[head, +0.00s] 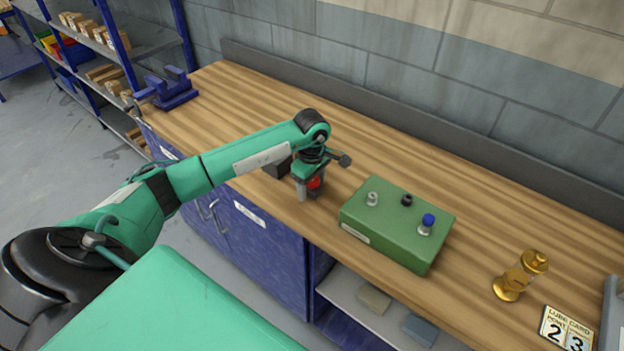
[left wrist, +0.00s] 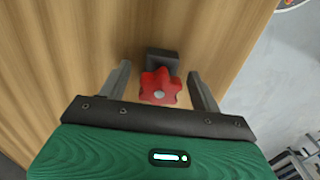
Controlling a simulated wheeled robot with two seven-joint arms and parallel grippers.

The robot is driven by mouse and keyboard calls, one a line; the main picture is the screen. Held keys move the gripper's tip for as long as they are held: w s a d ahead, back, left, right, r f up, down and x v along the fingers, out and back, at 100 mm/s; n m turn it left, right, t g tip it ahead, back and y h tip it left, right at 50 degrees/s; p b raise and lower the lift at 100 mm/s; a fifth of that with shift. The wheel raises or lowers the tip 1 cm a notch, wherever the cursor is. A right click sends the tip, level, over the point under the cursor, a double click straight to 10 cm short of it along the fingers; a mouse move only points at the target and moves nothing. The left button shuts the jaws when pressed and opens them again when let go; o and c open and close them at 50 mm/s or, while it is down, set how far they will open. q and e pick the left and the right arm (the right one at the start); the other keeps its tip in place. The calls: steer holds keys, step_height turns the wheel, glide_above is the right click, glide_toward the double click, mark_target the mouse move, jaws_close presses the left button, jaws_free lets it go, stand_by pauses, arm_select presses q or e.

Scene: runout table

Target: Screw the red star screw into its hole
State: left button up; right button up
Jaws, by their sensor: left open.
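The red star screw (head: 316,183) is at the front part of the wooden bench, left of the green box (head: 385,235). In the left wrist view its red star head (left wrist: 160,88) sits between my left gripper's two fingers, with a visible gap on each side. My left gripper (head: 312,189) is open around it, pointing down. A dark block (left wrist: 162,60) shows beside the star head. The box top bears a grey metal fitting (head: 372,198), a small black fitting (head: 406,200) and a blue-capped screw (head: 428,220). I cannot tell which spot is the red screw's hole. My right gripper is not in view.
A brass piece (head: 520,276) and a lube card (head: 566,329) are on the bench at the right. A blue vise (head: 168,90) is at the far left end. A low backboard (head: 420,125) runs along the wall. The bench behind the box is clear.

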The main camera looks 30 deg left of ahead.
arm_select(q)
steer(key=c, duration=1.1)
steer(key=shift+r, duration=0.1)
steer(key=shift+w+r+b, duration=0.1)
steer(key=shift+r+b, duration=0.2)
steer(key=shift+r, duration=0.25)
steer(key=shift+r+b, duration=1.85)
steer(key=shift+r, duration=7.5)
